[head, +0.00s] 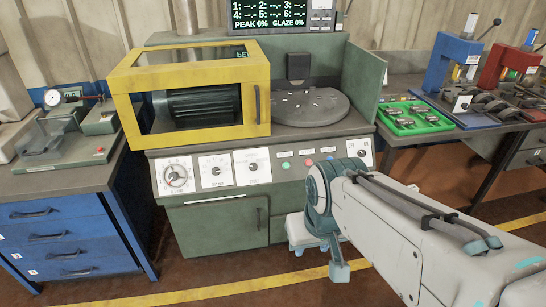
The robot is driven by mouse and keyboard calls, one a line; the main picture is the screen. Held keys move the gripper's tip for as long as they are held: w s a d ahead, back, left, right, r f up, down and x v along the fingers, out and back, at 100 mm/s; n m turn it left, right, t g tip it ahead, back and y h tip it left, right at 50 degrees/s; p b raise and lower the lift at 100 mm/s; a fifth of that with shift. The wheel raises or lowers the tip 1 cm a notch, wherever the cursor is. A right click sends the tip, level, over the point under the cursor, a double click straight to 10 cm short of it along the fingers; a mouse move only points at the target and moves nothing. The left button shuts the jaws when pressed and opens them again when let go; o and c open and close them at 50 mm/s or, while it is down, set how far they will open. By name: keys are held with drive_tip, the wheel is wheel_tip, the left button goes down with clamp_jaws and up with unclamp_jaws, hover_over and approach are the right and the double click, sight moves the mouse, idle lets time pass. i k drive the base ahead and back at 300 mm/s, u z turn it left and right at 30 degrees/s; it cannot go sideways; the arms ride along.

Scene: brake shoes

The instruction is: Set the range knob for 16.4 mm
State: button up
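The green machine (221,228) stands in the middle of the head view. Its front panel carries three white dial plates with knobs: a left knob (175,176), a middle knob (215,171) and a right knob (252,166). A smaller plate with knobs (353,153) sits at the panel's right end. The lettering is too small to tell which is the range knob, and I cannot read the settings. My gripper (318,258) hangs at the end of my arm, low in front of the machine's right part, apart from the knobs. Its fingertips are not clear enough to tell their opening.
A yellow-framed guard (190,55) covers a dark drum on the machine, beside a round plate (309,106). A display (270,14) stands above. A blue drawer bench (65,235) is left. A green tray (416,119) lies on the right bench. Floor before the machine's left side is clear.

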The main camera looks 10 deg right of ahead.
sight(216, 172)
drive_tip(key=k, duration=0.55)
drive_tip(key=z, duration=0.3)
drive_tip(key=i, duration=1)
drive_tip(key=u, duration=1)
drive_tip(key=i, duration=0.4)
drive_tip(key=u, duration=0.4)
